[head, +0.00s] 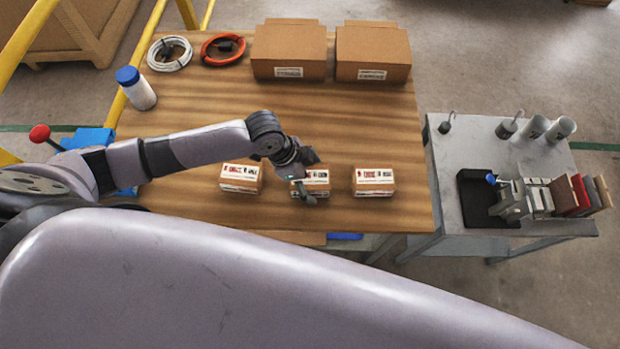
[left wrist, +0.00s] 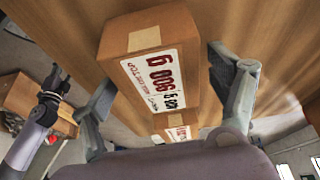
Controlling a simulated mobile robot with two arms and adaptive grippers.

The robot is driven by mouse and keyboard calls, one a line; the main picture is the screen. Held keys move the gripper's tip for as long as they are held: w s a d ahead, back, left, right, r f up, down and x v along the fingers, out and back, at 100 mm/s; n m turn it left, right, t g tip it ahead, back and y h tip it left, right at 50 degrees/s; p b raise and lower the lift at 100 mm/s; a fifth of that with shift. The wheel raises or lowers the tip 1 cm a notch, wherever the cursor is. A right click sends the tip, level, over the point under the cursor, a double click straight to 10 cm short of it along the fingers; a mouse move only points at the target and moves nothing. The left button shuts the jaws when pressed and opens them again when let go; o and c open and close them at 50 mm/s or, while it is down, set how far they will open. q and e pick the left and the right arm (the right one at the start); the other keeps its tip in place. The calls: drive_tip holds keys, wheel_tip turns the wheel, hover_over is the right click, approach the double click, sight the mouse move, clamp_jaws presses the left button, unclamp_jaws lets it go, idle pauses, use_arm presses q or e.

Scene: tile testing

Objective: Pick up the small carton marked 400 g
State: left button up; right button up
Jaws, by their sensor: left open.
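Three small brown cartons with white and red labels stand in a row on the wooden table: the left carton (head: 240,178), the middle carton (head: 318,182) and the right carton (head: 373,181). Their weight marks are too small to read in the head view. My left gripper (head: 309,178) is open over the middle carton and covers part of it. In the left wrist view, a carton (left wrist: 150,38) lies between the two open fingers. A second labelled carton surface (left wrist: 178,130) shows below, partly hidden by the gripper body.
Two large cartons (head: 289,52) (head: 372,54) stand at the table's back. A white cable coil (head: 170,53), an orange coil (head: 222,49) and a blue-capped bottle (head: 137,88) are back left. A grey side table (head: 465,150) stands right. The table's middle is clear.

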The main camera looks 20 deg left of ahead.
use_arm(q)
drive_tip(key=shift+f, duration=0.2)
idle(0.4)
drive_tip(key=shift+c, duration=0.6)
drive_tip(key=c, duration=1.5)
